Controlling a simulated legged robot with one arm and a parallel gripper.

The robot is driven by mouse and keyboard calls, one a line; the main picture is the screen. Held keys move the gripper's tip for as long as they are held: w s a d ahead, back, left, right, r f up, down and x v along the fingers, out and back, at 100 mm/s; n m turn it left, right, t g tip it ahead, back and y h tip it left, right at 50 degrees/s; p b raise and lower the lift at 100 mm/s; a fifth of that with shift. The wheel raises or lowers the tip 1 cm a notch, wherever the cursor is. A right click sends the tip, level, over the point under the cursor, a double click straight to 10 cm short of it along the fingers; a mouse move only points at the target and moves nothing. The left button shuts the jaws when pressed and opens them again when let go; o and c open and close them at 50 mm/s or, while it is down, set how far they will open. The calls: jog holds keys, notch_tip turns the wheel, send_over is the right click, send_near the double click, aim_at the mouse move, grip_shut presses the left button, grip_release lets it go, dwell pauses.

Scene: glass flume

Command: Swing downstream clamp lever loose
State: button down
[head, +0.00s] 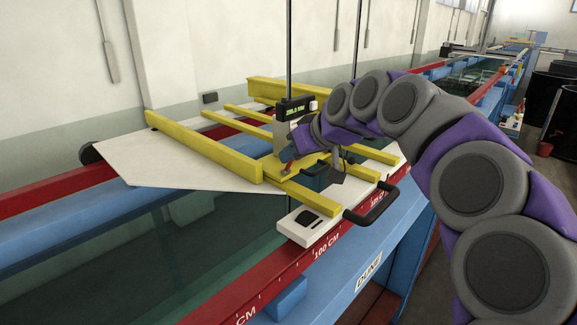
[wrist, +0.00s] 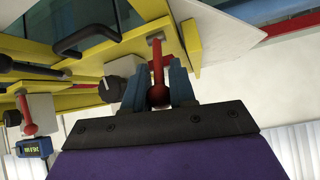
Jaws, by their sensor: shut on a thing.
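A red clamp lever (wrist: 158,62) with a ball knob stands from a yellow plate in the wrist view. My gripper (wrist: 157,88) has its two blue-grey fingers on either side of the lever, shut on it just by the knob. In the head view a red lever (head: 287,168) shows at the yellow carriage frame, where my arm reaches in; my fingers are mostly hidden there. A second red lever (wrist: 27,115) with a ball end is at the left of the wrist view, apart from my gripper. I cannot tell from the pictures which one is downstream.
The carriage has yellow bars (head: 205,145), a white sloping board (head: 160,165), black handles (head: 375,203) and a digital readout (head: 293,107) on a vertical rod. It spans red rails (head: 265,290) over the glass flume. A black knob (wrist: 112,89) sits just left of my fingers.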

jog(key=f+t+y+b, duration=0.1)
jog(key=b, duration=0.1)
jog(key=s+d+y+b, duration=0.1)
jog(key=b, duration=0.1)
jog(key=shift+s+f+t, duration=0.1)
jog(key=shift+f+t, duration=0.3)
jog(key=t+b, duration=0.1)
jog(key=b, duration=0.1)
jog(key=y+b, duration=0.1)
jog(key=b, duration=0.1)
jog(key=shift+s+d+f+t+y, duration=0.25)
jog(key=shift+f+t+y, duration=0.05)
jog(key=shift+t, duration=0.1)
jog(key=shift+d+r+b, duration=0.1)
jog(key=shift+b, duration=0.25)
jog(key=c, duration=1)
grip_release()
jog(key=shift+w, duration=0.1)
jog(key=shift+d, duration=0.1)
